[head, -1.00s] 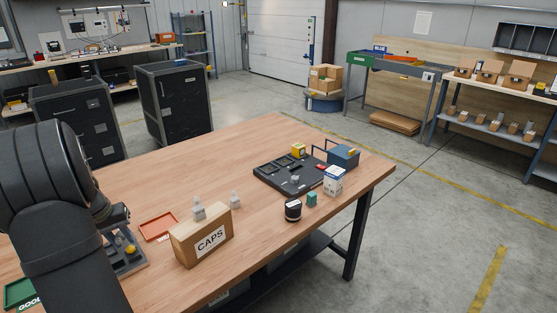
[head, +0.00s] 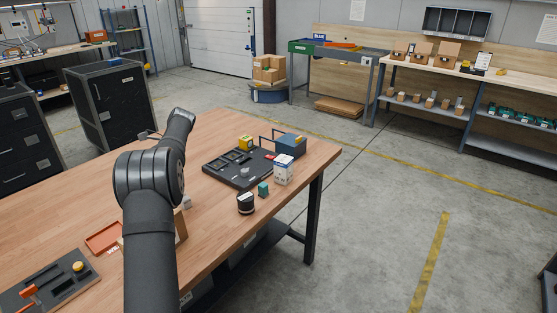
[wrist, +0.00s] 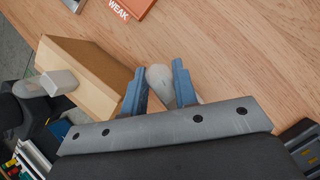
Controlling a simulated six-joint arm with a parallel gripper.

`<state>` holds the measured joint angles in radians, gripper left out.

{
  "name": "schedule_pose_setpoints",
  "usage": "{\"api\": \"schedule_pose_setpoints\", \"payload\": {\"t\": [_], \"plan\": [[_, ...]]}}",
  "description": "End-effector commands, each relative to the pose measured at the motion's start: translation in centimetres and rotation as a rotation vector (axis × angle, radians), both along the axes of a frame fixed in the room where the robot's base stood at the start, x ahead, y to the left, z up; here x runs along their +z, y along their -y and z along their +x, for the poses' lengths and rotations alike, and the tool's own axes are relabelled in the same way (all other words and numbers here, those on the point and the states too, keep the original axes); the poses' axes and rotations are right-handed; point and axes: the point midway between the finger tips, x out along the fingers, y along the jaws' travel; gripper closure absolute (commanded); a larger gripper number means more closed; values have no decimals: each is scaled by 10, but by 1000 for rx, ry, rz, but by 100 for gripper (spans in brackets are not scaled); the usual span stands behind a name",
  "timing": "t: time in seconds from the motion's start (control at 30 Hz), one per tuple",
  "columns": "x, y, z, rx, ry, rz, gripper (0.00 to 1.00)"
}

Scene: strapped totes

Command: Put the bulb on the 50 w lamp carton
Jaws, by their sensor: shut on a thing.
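In the wrist view my gripper (wrist: 159,68) is shut on a pale, rounded bulb (wrist: 160,84), held between its two blue fingers beside a cardboard box. In the head view my own arm hides the gripper and the bulb. A white and blue carton (head: 284,170) stands upright near the right end of the table, apart from the gripper. Its print is too small to read, so I cannot tell whether it is the 50 W one. A yellow carton (head: 246,143) stands farther back.
A black tray (head: 225,168), dark round jar (head: 246,204), teal block (head: 263,189) and blue bin (head: 290,145) surround the white carton. An orange tray (head: 103,238) lies left.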

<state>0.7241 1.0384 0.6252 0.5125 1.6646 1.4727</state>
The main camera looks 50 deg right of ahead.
Motion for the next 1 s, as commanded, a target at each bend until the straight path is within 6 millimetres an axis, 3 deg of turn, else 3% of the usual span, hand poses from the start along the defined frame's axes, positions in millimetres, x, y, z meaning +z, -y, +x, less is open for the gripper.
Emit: {"api": "schedule_pose_setpoints", "payload": {"t": [0.03,0.2,0.37,0.6,0.8,1.0], "plan": [[6,25,-9,-116,27,24,99],[26,103,-37,-539,150,92,99],[43,170,-72,-883,276,112,99],[70,268,-145,-1331,474,73,99],[91,339,-220,-1631,626,-8,99],[106,382,-281,-1809,723,-85,99]]}}
